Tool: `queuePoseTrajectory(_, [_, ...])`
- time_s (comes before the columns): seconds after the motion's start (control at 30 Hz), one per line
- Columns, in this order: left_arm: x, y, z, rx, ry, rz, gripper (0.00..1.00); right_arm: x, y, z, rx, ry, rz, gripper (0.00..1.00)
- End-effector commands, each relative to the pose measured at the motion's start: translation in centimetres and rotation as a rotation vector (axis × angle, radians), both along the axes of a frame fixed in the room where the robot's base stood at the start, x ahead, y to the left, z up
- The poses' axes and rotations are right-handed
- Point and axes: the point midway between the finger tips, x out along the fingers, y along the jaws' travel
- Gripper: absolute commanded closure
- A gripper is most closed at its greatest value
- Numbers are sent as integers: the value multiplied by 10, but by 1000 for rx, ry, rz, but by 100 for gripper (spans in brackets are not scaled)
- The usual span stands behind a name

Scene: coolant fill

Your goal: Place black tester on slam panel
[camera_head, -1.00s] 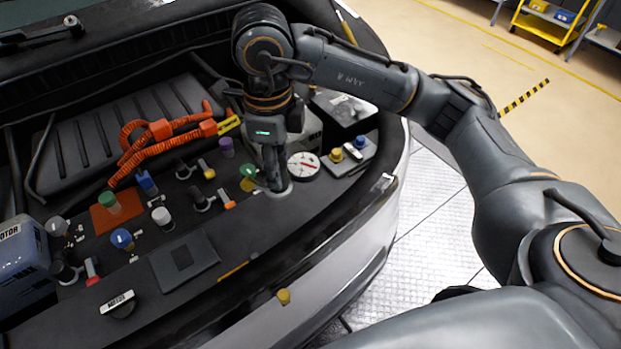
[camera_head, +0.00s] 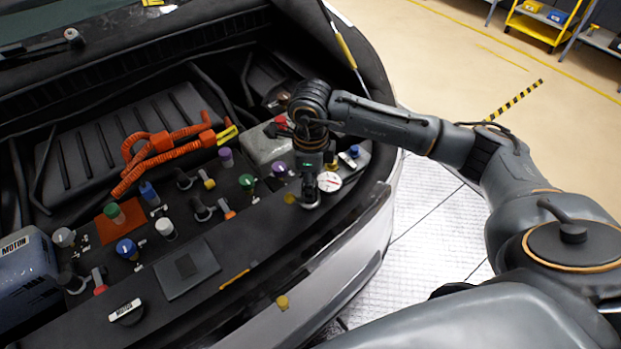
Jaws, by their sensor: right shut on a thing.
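My right gripper (camera_head: 311,203) is shut, pointing down at the right part of the engine bay. A round white dial with a red needle (camera_head: 329,182) sits right beside its fingers. It seems to be the face of the black tester, whose body is mostly hidden behind the gripper. I cannot tell whether the tester touches the surface below. The slam panel (camera_head: 262,243) is the long black strip along the front of the car. A flat dark square pad (camera_head: 187,270) lies on it, left of the gripper. My left gripper is out of view.
Several coloured caps stand left of the gripper, among them a green one (camera_head: 247,182) and a purple one (camera_head: 226,157). A grey box (camera_head: 266,146) is behind it. Orange cables (camera_head: 160,142) lie further back. A blue motor unit (camera_head: 27,268) stands at the far left.

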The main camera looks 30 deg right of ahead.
Motion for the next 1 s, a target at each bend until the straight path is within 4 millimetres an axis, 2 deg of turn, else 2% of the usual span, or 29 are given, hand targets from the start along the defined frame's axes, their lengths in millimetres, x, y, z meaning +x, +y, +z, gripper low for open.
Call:
queuePoseTrajectory(0.3, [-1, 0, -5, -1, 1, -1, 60, 0, 0, -4, 1, -2, 0, 86])
queuePoseTrajectory(0.33, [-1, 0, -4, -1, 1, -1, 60, 0, 0, -3, 0, 0, 0, 62])
queuePoseTrajectory(0.43, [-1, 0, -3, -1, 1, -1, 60, 0, 0, -3, 0, 0, 0, 43])
queuePoseTrajectory(0.83, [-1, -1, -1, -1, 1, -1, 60, 1, 0, 3, 0, -1, 0, 43])
queuePoseTrajectory(1.0, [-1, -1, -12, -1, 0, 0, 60, 2, 0, 30, 1, -7, 0, 43])
